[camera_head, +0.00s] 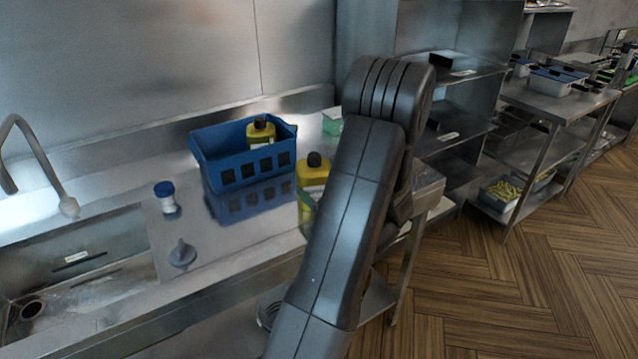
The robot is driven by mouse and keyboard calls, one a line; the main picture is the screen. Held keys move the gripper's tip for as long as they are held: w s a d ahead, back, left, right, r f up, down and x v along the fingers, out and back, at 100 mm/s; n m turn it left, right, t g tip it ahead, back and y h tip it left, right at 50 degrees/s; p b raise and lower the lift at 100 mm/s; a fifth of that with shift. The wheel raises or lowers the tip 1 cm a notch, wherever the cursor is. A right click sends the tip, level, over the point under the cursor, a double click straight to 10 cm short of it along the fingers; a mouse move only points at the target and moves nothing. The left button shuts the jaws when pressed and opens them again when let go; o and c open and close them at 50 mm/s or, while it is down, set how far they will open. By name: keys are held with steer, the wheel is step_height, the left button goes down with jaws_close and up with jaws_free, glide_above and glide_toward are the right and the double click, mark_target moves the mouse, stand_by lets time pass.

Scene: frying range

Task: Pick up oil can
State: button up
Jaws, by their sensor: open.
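A yellow container with a black cap (312,174) stands upright on the steel counter, just right of the blue basket. My arm covers part of its right side. A second yellow container with a black cap (261,134) stands inside the blue basket (240,168). I cannot tell from their looks which one is the oil can. My arm rises from the bottom centre and bends at the top, right of the basket. My gripper is hidden behind the arm, so its distance to either container does not show.
A small white jar with a blue lid (166,197) and a grey-blue funnel-like item (182,254) stand left of the basket. A sink (80,275) with a tap (45,160) is at left. A steel shelf unit (465,75) rises behind my arm. Wooden floor (500,290) lies open at right.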

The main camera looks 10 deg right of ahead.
mark_target(319, 167)
steer(key=shift+x, duration=1)
steer(key=shift+c, duration=0.2)
steer(key=c, duration=0.8)
steer(key=shift+r, duration=0.1)
step_height(319, 167, up, 10)
steer(key=shift+f, duration=0.1)
